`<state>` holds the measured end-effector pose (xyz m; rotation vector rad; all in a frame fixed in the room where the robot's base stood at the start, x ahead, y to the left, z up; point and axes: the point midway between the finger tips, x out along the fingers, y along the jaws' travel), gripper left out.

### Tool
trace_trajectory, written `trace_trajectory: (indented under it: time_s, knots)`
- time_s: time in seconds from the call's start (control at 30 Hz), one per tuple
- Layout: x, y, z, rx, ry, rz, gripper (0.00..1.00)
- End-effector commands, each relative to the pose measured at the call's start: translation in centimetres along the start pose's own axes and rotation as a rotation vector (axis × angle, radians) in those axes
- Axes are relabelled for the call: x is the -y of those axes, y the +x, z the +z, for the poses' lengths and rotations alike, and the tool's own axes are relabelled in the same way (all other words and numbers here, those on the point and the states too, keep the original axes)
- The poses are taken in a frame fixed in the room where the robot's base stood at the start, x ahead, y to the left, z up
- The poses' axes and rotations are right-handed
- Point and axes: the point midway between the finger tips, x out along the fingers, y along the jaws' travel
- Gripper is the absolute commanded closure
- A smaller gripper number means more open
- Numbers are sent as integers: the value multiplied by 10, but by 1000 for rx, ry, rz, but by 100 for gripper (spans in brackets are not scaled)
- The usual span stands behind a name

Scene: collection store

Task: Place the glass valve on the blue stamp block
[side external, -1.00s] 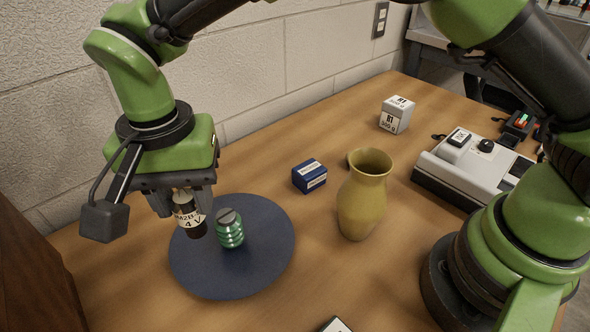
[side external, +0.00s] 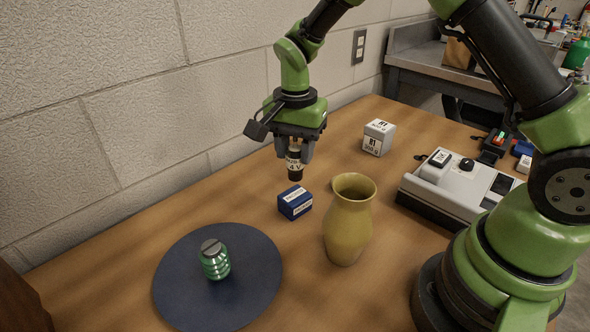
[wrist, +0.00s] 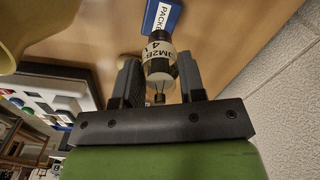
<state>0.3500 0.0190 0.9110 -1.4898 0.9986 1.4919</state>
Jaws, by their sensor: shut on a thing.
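The glass valve (side external: 294,164), dark with a white label band, is held by my gripper (side external: 293,152), which is shut on it. It hangs with its dark end down, above the table and just above the blue stamp block in the picture. The blue stamp block (side external: 295,203), with white labels, sits on the table below. In the wrist view the valve (wrist: 159,62) lies between the two fingers of my gripper (wrist: 160,85), and part of the blue block (wrist: 163,14) shows beyond it. The exact height of the valve above the block is hard to tell.
A yellow vase (side external: 348,222) stands close to the right of the block. A white R1 box (side external: 378,138) is behind to the right. A blue round mat (side external: 170,285) bears a green ribbed jar (side external: 214,262) at front left. A grey device (side external: 455,195) stands at right.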

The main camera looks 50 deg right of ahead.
Motion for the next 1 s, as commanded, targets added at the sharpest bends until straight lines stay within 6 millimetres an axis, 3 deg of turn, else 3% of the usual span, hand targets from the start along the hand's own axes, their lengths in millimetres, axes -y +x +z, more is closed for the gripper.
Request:
trace_trajectory:
  time_s: [0.3, 0.7, 0.73, 0.8, 1.0]
  knots:
    - [0, 40, 0, 0, -1, 2, 86]
    - [0, 44, 0, -1, -1, 0, 86]
    - [0, 44, 0, -1, -1, -1, 56]
    - [0, 44, 0, -1, -1, -1, 40]
    - [0, 44, 0, -1, -1, -1, 38]
